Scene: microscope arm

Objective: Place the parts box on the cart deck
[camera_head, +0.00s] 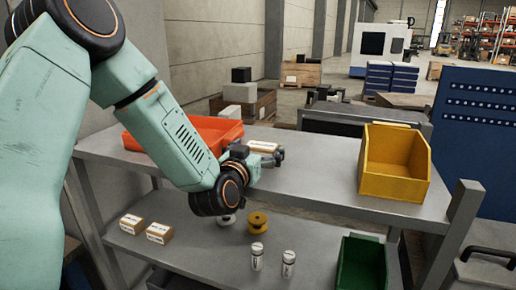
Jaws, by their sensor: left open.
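The grey cart deck (310,178) is the upper level of a two-level metal frame. My left gripper (277,156) is open over the deck, partly hidden by its wrist. My right gripper is not in view.
An orange bin (222,130) stands behind my forearm, and a yellow bin (395,165) at the deck's right. The lower shelf holds two spools (258,222), two white cylinders (288,263) and a green bin (361,262). The deck between gripper and yellow bin is mostly clear.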

